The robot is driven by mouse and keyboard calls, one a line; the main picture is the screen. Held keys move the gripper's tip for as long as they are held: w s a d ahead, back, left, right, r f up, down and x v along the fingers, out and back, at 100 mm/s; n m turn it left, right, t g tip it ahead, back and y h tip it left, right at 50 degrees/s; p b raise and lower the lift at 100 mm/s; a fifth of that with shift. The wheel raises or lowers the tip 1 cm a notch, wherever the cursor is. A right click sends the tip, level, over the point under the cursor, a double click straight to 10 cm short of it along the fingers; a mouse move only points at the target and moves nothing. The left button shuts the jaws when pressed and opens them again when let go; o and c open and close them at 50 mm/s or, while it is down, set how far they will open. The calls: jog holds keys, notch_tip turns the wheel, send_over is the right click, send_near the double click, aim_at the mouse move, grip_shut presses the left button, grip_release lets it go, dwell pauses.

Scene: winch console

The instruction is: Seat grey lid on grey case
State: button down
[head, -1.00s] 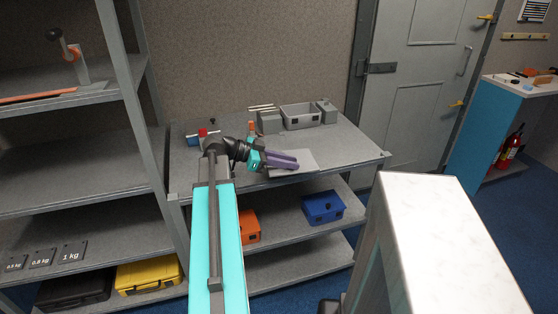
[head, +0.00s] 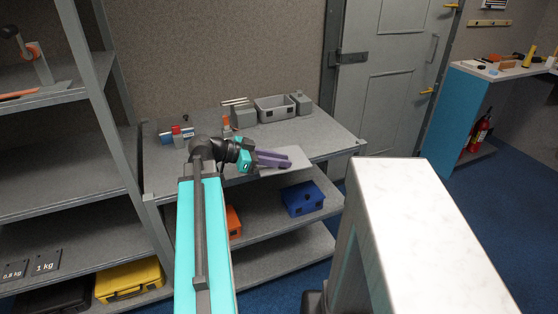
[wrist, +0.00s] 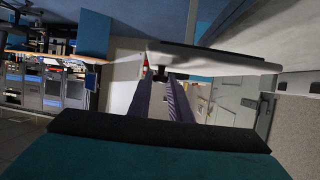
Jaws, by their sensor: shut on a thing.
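The grey lid, a flat light-grey plate (head: 294,168), is held level at the front edge of the shelf unit's top. My gripper (head: 286,160) has purple fingers and is shut on the lid. In the wrist view the fingers (wrist: 160,85) reach to the slab-like lid (wrist: 215,62), which lies across their tips. The grey case (head: 276,112), an open-topped box with dark latches on its front, stands at the back of the top. The lid is apart from it, nearer to me. The exact grip contact is hard to see.
Grey blocks (head: 243,117) and (head: 301,103) stand on either side of the case. A red-capped item (head: 177,136) stands at the left of the top. A blue box (head: 303,198) sits on the shelf below. A white-topped block (head: 425,215) stands at the right foreground.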

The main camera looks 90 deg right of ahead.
jog(key=shift+r, duration=0.1)
jog(key=shift+r+p, duration=1.15)
jog(key=shift+r, duration=1.8)
jog(key=shift+w, duration=0.1)
